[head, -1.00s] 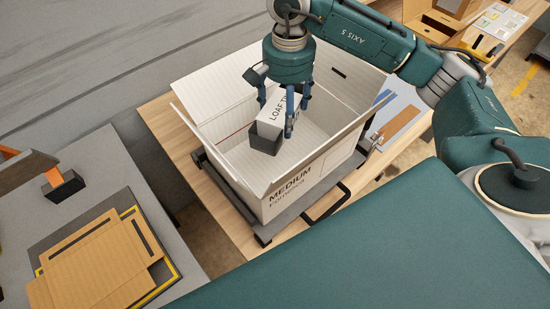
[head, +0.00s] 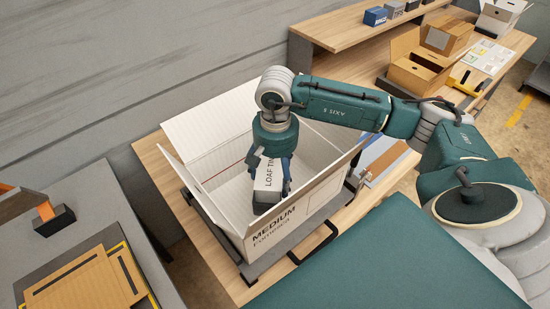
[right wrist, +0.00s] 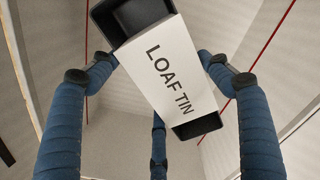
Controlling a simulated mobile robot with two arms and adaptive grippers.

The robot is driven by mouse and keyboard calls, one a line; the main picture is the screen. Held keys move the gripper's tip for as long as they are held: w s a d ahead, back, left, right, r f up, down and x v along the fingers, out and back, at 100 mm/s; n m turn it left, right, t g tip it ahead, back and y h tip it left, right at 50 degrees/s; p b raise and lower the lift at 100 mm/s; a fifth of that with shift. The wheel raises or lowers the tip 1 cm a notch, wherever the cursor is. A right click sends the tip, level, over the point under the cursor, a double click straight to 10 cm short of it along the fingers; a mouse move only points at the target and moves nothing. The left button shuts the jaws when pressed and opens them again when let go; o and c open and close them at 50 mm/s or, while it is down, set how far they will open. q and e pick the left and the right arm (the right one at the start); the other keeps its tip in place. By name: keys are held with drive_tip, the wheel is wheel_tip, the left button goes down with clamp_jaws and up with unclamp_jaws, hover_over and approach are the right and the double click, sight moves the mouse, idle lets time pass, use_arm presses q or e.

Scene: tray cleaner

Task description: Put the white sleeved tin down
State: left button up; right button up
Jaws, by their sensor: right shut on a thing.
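The white sleeved tin (head: 267,178) is a dark loaf tin in a white sleeve printed "LOAF TIN". My right gripper (head: 270,180) is shut on it, inside the open white box (head: 285,229) marked "MEDIUM". In the right wrist view the tin (right wrist: 165,65) lies between the blue fingers (right wrist: 160,85), tilted in the picture, with its dark ends showing past the sleeve. The tin is low in the box; whether it touches the floor is hard to tell. My left gripper is not in view.
The box stands on a dark stand on a wooden table (head: 160,155), its flaps open. Flat brown cardboard pieces (head: 85,283) lie on the grey table at left. Brown boxes (head: 420,70) and a shelf with small boxes (head: 376,16) are at the back right.

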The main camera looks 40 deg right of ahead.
drive_tip(key=shift+f, duration=0.65)
wheel_tip(320, 180, down, 3)
drive_tip(key=shift+f+p, duration=0.2)
drive_tip(key=shift+p, duration=0.6)
drive_tip(key=shift+w+f, duration=0.1)
drive_tip(key=shift+f, duration=0.15)
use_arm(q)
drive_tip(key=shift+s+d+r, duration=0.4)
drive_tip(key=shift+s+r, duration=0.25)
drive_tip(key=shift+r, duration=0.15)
use_arm(e)
drive_tip(key=shift+f, duration=0.1)
drive_tip(key=shift+a+f, duration=0.1)
drive_tip(key=o, duration=1.4)
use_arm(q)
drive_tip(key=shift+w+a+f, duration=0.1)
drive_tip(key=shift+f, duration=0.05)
